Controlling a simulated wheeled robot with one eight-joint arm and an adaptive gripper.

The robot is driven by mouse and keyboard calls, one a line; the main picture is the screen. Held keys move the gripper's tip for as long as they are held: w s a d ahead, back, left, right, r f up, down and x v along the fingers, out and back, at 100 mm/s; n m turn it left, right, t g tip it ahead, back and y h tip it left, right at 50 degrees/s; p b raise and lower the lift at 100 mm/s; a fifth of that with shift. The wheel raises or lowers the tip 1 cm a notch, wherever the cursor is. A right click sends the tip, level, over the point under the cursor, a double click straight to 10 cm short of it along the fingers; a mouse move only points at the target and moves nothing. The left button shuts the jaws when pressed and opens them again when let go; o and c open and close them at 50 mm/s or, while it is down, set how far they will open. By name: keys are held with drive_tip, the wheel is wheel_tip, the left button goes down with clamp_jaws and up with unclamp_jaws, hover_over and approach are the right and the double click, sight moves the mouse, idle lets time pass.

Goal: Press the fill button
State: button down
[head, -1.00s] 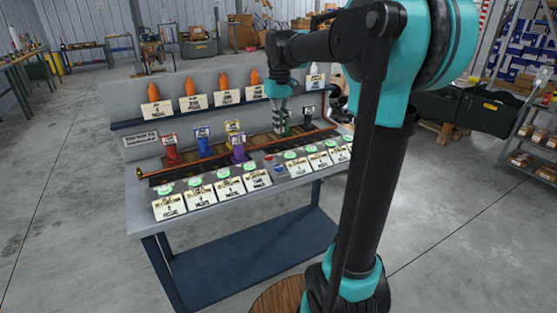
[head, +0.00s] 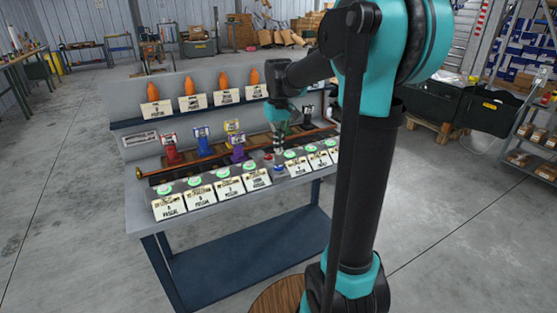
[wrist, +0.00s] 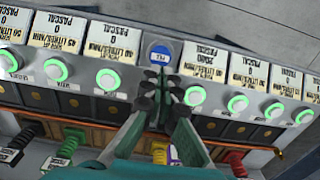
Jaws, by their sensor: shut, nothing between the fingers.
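A round blue button (head: 279,169) sits on the front panel between two groups of displays; it shows at the top centre of the wrist view (wrist: 160,53). A small white label (wrist: 151,73) lies beside it, its text too small to read surely. A red button (head: 268,156) lies just behind the blue one in the head view; I cannot make it out in the wrist view, where the fingers cover that area. My gripper (head: 279,151) is shut and empty, pointing down over the panel just behind the blue button. It also shows in the wrist view (wrist: 161,92); contact cannot be told.
Green-lit round buttons (wrist: 107,80) and white display plates (wrist: 203,62) flank the blue button. Behind are coloured labelled pieces, red (head: 171,152), blue (head: 203,147) and purple (head: 238,153), on a rail. Orange bottles (head: 189,86) stand on the rear shelf.

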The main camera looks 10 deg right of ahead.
sight(279, 166)
wheel_tip(279, 166, down, 6)
drive_tip(key=shift+r, duration=0.15)
idle(0.4)
drive_tip(key=shift+f, duration=0.2)
drive_tip(key=shift+s+f, duration=0.1)
drive_tip(key=shift+f, duration=0.55)
drive_tip(key=shift+r, duration=0.25)
wheel_tip(279, 166, up, 14)
